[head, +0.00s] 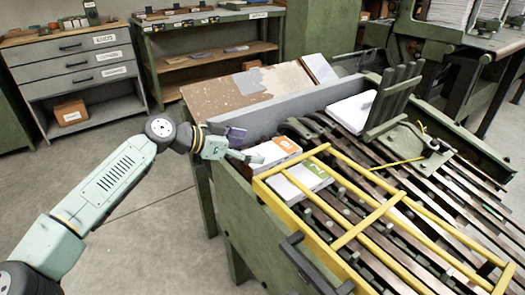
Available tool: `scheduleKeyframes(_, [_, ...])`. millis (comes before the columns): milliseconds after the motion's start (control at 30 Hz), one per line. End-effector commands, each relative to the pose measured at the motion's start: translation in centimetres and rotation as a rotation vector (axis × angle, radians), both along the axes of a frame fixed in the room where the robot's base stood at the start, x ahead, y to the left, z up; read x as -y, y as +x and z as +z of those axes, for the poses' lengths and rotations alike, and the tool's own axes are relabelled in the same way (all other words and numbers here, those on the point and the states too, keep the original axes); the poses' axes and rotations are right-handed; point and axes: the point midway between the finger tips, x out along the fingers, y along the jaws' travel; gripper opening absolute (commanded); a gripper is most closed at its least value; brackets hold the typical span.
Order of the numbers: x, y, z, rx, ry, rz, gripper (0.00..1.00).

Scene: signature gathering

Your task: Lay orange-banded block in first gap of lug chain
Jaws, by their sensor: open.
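The orange-banded block (284,144) is white with an orange band and lies flat at the machine's near left end, beside the yellow guard frame. My gripper (248,154) is at its left end, with a finger close to or against the block. I cannot tell whether they touch. The gripper looks open, and its far finger is hard to make out. A white block with a green band (309,175) lies just in front, partly under the yellow bars. The lug chain (350,207) runs as dark rails under the frame, and its gaps are hard to tell apart.
The yellow guard frame (383,209) covers the near part of the chain. A white stack (352,112) lies farther back beside an upright slatted grey fence (385,103). A grey side wall (290,110) runs behind the block. The floor at left is clear.

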Motion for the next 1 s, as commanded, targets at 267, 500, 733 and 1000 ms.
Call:
scheduleKeyframes(267, [-4.1,-2.1,2.2,0.001,0.002,0.001,0.93])
scheduleKeyframes(500, [-5.1,-2.7,2.8,-0.001,-0.001,0.000,0.93])
scheduleKeyframes(733, [-4.5,-2.6,3.4,0.025,-0.009,-0.013,0.93])
scheduleKeyframes(1000, [4.8,-5.1,19.2,0.643,-0.200,-0.186,0.93])
